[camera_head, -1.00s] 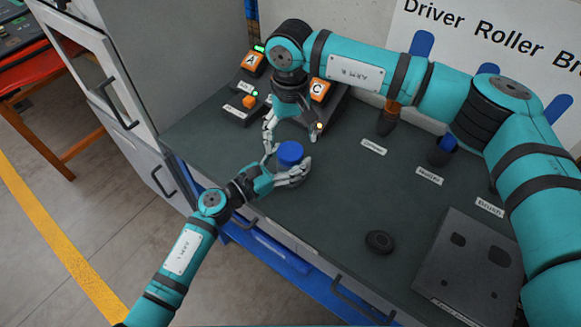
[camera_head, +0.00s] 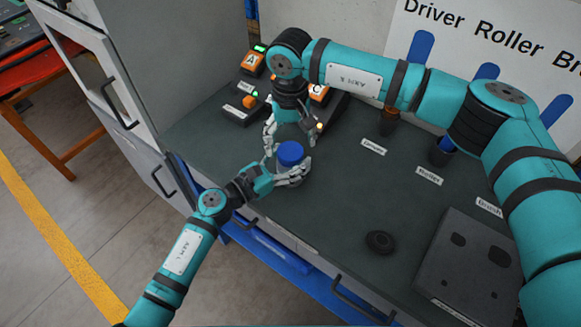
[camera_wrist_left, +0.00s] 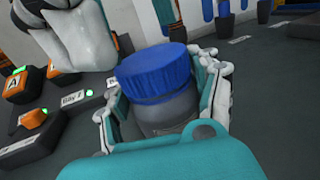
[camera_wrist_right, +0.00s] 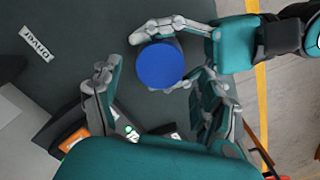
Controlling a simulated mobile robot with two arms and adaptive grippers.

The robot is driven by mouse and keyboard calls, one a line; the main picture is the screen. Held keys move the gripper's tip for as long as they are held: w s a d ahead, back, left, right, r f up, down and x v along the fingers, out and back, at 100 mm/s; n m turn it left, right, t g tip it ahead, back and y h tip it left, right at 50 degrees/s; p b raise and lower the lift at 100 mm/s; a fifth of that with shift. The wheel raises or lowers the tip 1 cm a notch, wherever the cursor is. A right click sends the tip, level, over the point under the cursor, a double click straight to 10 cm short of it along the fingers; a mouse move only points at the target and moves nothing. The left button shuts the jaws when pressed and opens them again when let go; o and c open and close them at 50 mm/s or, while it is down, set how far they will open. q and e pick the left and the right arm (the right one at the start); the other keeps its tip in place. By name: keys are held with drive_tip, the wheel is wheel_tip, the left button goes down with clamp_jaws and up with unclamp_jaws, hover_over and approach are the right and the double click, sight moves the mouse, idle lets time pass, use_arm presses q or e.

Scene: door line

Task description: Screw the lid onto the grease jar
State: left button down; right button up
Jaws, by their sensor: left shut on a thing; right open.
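The grease jar (camera_wrist_left: 165,115) is a grey, semi-clear body with a blue lid (camera_wrist_left: 155,72) on its top. The lid also shows in the head view (camera_head: 290,153) and the right wrist view (camera_wrist_right: 162,66). My left gripper (camera_head: 282,178) is shut around the jar body from the front, below the lid; its fingers also show in the left wrist view (camera_wrist_left: 165,112). My right gripper (camera_head: 289,137) points down just behind and above the lid, open and empty. In the right wrist view, its fingers (camera_wrist_right: 160,95) are spread, with the lid beyond them.
Charger bases with orange-marked units (camera_head: 252,63) stand behind at the left. A black round part (camera_head: 380,242) lies on the dark bench (camera_head: 330,205). A grey block (camera_head: 470,265) stands at the right. Tool holders (camera_head: 388,122) line the back.

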sight(291, 150)
drive_tip(key=shift+f, duration=1.55)
drive_tip(key=c, duration=1.1)
drive_tip(key=o, duration=1.1)
drive_tip(key=shift+o, duration=0.2)
drive_tip(key=shift+r, duration=0.1)
drive_tip(key=shift+r, duration=2.25)
drive_tip(key=o, duration=0.5)
drive_tip(key=shift+c, duration=0.2)
drive_tip(key=shift+r, duration=0.1)
wheel_tip(291, 150, up, 12)
